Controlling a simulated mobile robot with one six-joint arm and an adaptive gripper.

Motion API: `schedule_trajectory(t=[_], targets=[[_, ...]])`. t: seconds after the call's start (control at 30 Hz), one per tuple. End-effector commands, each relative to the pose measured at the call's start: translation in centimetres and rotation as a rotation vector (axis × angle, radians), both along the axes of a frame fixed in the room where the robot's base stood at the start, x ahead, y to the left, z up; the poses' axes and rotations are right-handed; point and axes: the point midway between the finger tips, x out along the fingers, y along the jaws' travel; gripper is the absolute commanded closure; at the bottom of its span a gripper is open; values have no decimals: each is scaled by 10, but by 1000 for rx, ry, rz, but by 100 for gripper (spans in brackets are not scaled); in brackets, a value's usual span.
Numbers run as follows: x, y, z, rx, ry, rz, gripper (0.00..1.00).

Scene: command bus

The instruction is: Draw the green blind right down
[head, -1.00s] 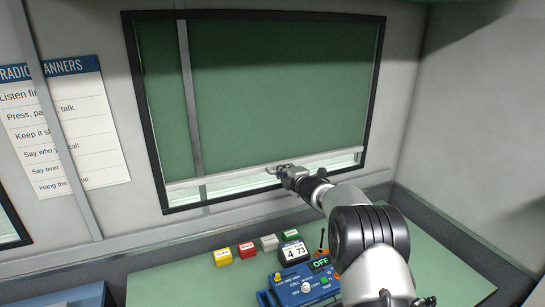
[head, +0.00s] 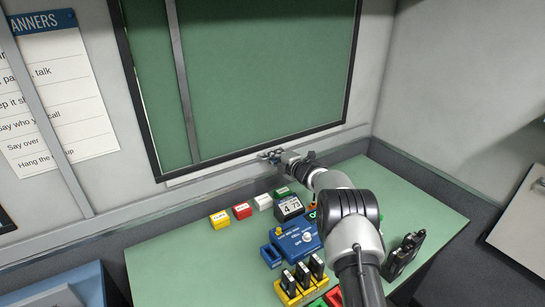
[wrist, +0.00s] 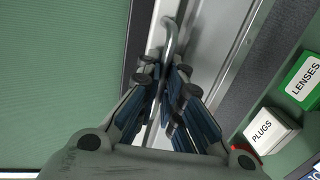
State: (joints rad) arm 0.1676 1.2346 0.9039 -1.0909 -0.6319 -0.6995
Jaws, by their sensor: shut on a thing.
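The green blind (head: 265,75) hangs over the whole window, with no strip of glass showing beneath it in the head view. Its pale bottom bar (head: 215,170) lies level with or just below the lower edge of the black window frame (head: 152,150). My gripper (head: 272,156) is at the middle of that bar. In the wrist view my gripper (wrist: 165,92) is shut on the curved metal pull (wrist: 169,38) of the blind. The fingers hide part of the pull. The green cloth (wrist: 65,70) also fills the left of the wrist view.
A green desk (head: 175,265) lies below the window. On it are small labelled boxes (head: 242,210), a desk calendar (head: 289,207), a blue radio set (head: 295,240) and a yellow charger rack (head: 290,297). A grey upright bar (head: 181,80) crosses before the blind.

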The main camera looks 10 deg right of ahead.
Motion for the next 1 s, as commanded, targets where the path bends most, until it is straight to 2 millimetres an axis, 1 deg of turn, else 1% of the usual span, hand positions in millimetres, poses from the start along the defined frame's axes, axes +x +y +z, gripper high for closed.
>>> schedule_trajectory(t=[0.03,0.33,0.73,0.87,1.0], targets=[[-2,0,-8,-3,12,1,92],[-1,0,-6,-2,10,0,72],[-3,-2,-3,-1,6,-1,72],[-12,-6,0,0,8,-2,72],[-30,-14,4,0,8,-4,72]])
